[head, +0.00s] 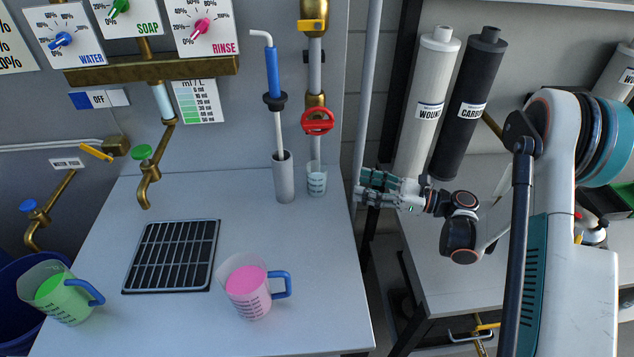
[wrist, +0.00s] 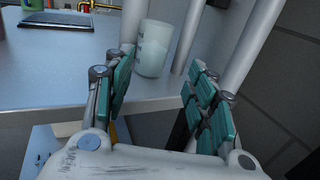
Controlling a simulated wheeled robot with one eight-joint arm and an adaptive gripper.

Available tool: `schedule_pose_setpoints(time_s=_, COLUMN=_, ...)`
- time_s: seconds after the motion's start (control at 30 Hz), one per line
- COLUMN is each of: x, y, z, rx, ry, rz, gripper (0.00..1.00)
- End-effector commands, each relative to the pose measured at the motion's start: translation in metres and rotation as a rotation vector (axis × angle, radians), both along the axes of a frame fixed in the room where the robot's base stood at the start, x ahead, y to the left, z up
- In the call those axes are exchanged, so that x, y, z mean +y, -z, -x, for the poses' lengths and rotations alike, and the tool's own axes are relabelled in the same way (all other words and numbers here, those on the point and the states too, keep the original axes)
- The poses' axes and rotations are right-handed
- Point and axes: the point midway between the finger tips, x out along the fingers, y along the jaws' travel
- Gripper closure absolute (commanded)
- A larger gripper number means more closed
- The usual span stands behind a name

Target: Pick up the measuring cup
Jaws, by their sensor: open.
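A small clear measuring cup (head: 317,182) with markings stands upright on the white table at the back right, below a brass pipe. In the wrist view a pale translucent cup (wrist: 153,50), apparently the same one, stands near the table edge, ahead of and between my fingers. Two larger measuring cups with blue handles stand at the front: one with pink liquid (head: 248,290), one with green liquid (head: 63,295). My gripper (head: 372,188) is open and empty, just right of the table's right edge and apart from the small cup. It also shows in the wrist view (wrist: 162,88).
The white table (head: 250,225) is clear around its middle. A grey holder with a blue-handled tool (head: 283,180) stands left of the small cup. A vertical pipe (head: 366,90) rises by the table's right edge. A black grate (head: 172,256) lies at left.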

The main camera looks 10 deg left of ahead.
Motion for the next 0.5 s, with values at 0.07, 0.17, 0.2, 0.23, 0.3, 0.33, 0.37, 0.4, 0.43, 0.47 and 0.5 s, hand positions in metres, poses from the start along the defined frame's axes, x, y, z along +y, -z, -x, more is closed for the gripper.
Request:
schedule_pose_setpoints(time_s=0.07, x=0.003, y=0.009, z=0.004, rx=-0.009, ry=-0.017, rz=0.013, gripper=0.49)
schedule_pose_setpoints(time_s=0.17, x=0.014, y=0.012, z=0.005, rx=-0.014, ry=-0.026, rz=0.018, gripper=0.49)
schedule_pose_setpoints(time_s=0.2, x=0.021, y=0.013, z=0.004, rx=-0.014, ry=-0.028, rz=0.018, gripper=0.49)
schedule_pose_setpoints(time_s=0.23, x=0.026, y=0.013, z=0.003, rx=-0.014, ry=-0.027, rz=0.018, gripper=0.49)
schedule_pose_setpoints(time_s=0.3, x=0.040, y=0.013, z=0.001, rx=-0.013, ry=-0.028, rz=0.017, gripper=0.49)
schedule_pose_setpoints(time_s=0.33, x=0.046, y=0.013, z=0.000, rx=-0.013, ry=-0.026, rz=0.017, gripper=0.49)
schedule_pose_setpoints(time_s=0.37, x=0.052, y=0.013, z=-0.001, rx=-0.013, ry=-0.027, rz=0.017, gripper=0.49)
schedule_pose_setpoints(time_s=0.4, x=0.059, y=0.013, z=-0.002, rx=-0.012, ry=-0.026, rz=0.017, gripper=0.49)
schedule_pose_setpoints(time_s=0.43, x=0.063, y=0.013, z=-0.002, rx=-0.012, ry=-0.025, rz=0.017, gripper=0.49)
schedule_pose_setpoints(time_s=0.47, x=0.068, y=0.013, z=-0.003, rx=-0.012, ry=-0.025, rz=0.017, gripper=0.49)
schedule_pose_setpoints(time_s=0.5, x=0.073, y=0.012, z=-0.004, rx=-0.012, ry=-0.025, rz=0.016, gripper=0.49)
